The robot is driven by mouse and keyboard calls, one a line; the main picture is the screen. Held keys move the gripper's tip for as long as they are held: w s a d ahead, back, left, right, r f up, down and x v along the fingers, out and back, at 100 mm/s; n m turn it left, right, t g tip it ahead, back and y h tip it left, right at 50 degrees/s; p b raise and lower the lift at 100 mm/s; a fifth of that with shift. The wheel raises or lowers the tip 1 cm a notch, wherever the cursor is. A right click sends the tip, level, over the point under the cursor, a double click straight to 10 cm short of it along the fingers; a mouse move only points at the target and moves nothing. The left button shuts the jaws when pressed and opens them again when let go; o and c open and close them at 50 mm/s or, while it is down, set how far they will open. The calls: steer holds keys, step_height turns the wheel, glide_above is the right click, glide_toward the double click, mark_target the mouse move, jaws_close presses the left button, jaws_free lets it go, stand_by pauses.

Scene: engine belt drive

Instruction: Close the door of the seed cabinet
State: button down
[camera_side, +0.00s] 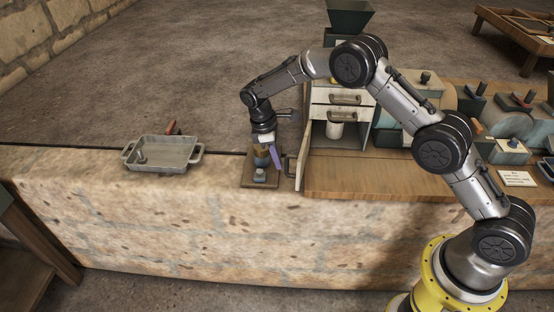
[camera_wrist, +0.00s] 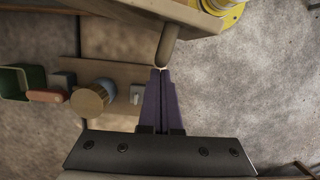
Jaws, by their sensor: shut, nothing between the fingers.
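The seed cabinet (camera_side: 341,97) stands at the left end of the wooden bench top, with two drawers above an open compartment. Its door (camera_side: 303,158) is swung open toward the front left and is seen nearly edge-on, with a bar handle (camera_side: 290,170) on its left face. My gripper (camera_side: 278,164) is shut and empty, its purple fingers pointing down just left of the door. In the wrist view the closed fingertips (camera_wrist: 160,70) are at the end of the handle (camera_wrist: 168,45); I cannot tell if they touch. The door (camera_wrist: 150,12) runs along the top there.
A small board (camera_side: 260,183) with a brown-topped cylinder (camera_wrist: 90,99) and a small switch-like block (camera_wrist: 136,95) lies left of the door, close to my gripper. A grey tray (camera_side: 161,154) sits farther left. A white jar (camera_side: 334,130) stands inside the compartment. Machinery is on the right.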

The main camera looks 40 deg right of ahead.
steer(key=s+d+n, duration=0.2)
steer(key=s+n, duration=0.1)
steer(key=s+d+n+t, duration=0.1)
steer(key=s+d+n, duration=0.2)
steer(key=s, duration=0.1)
steer(key=s+d+n+t, duration=0.1)
steer(key=s+d+n, duration=0.2)
steer(key=s, duration=0.1)
steer(key=shift+s+d+h, duration=0.1)
steer(key=shift+d+h, duration=0.05)
steer(key=shift+h, duration=0.25)
steer(key=d+n, duration=0.1)
steer(key=d, duration=0.1)
steer(key=s+d+n, duration=0.1)
steer(key=d+n, duration=0.1)
steer(key=s+d+n+t, duration=0.1)
steer(key=d, duration=0.1)
steer(key=shift+s+d+n, duration=0.15)
steer(key=shift+d+n, duration=0.15)
steer(key=shift+d, duration=0.05)
steer(key=d, duration=0.5)
steer(key=shift+d, duration=0.15)
steer(key=shift+w+d, duration=0.2)
steer(key=shift+d, duration=0.35)
steer(key=shift+w+d, duration=0.2)
steer(key=shift+d, duration=0.35)
